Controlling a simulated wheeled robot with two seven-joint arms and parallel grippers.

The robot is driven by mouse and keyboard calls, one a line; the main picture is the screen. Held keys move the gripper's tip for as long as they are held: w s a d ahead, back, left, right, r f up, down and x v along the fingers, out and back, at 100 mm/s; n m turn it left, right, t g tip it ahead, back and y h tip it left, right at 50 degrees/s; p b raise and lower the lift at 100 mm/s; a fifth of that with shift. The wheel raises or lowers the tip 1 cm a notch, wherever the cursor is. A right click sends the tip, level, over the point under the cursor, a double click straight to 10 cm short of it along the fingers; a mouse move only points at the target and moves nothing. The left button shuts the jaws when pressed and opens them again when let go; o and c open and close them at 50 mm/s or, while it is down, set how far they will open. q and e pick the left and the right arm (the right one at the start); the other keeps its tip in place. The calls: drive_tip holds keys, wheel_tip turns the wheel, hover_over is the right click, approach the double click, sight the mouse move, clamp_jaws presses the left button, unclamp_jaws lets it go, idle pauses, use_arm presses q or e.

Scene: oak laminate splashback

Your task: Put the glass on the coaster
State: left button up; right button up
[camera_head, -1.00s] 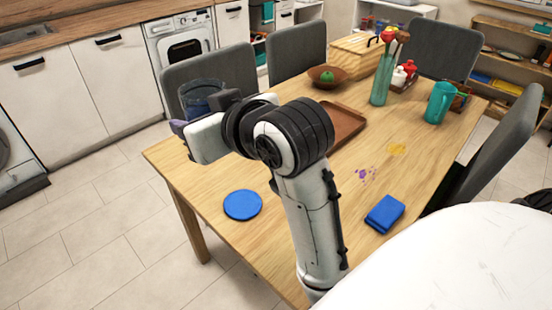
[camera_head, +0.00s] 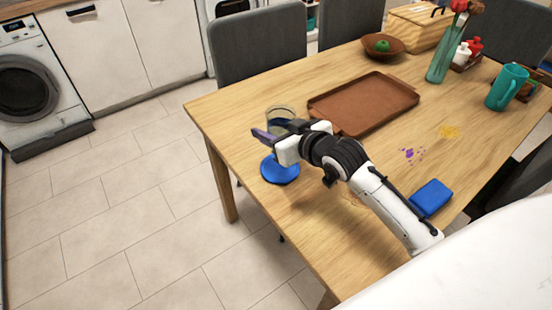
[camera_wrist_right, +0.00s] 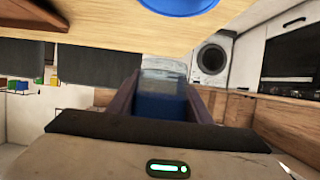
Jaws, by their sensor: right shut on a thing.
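The clear glass (camera_head: 280,114) is held between the fingers of my right gripper (camera_head: 275,137), above the table near its left corner. In the right wrist view the glass (camera_wrist_right: 163,88) sits between the two dark fingers and looks bluish in its nearer part. The round blue coaster (camera_head: 279,170) lies flat on the table below the gripper. In the right wrist view the coaster (camera_wrist_right: 180,6) is at the top edge, apart from the glass. The gripper hides the lower part of the glass in the head view. My left gripper is not in view.
A brown tray (camera_head: 362,102) lies behind and right of the gripper. A blue folded cloth or sponge (camera_head: 432,196), a teal mug (camera_head: 506,88), a vase (camera_head: 443,58) and a bowl (camera_head: 383,48) stand farther right. Purple and yellow marks are on the table.

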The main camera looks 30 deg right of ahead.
wheel_tip(320, 180, down, 7)
drive_tip(key=shift+f+b, duration=0.15)
drive_tip(key=shift+b, duration=0.25)
drive_tip(key=shift+f, duration=0.15)
drive_tip(key=o, duration=1.2)
drive_tip(key=shift+s+r, duration=0.2)
drive_tip(key=shift+s, duration=0.05)
drive_tip(key=p+v, duration=0.1)
drive_tip(key=v, duration=1)
drive_tip(key=shift+s+r, duration=0.15)
drive_tip(key=shift+s, duration=0.05)
